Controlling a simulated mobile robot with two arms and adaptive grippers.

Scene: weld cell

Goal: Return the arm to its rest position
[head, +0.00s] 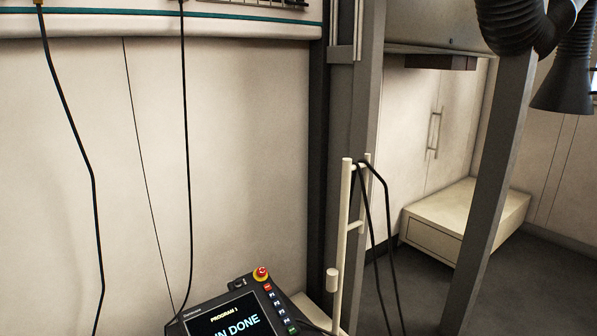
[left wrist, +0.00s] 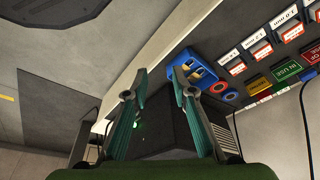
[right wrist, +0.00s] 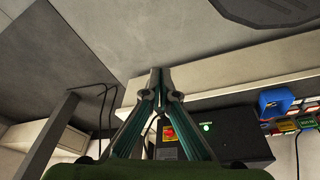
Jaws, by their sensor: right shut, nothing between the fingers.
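Neither gripper shows in the head view. In the left wrist view my left gripper (left wrist: 158,76) has its two fingers apart, with a gap between the tips and nothing held. In the right wrist view my right gripper (right wrist: 160,75) has its fingertips together, with nothing between them. Both grippers appear clear of the pale ledge beyond them; the exact distance cannot be told.
A teach pendant (head: 232,318) with a red stop button stands low in the head view, its screen partly reading "DONE". A pale post (head: 344,230) carries black cables beside it. A blue holder (left wrist: 196,70) and labelled bins (left wrist: 262,50) line the ledge. Grey floor (head: 425,290) lies right.

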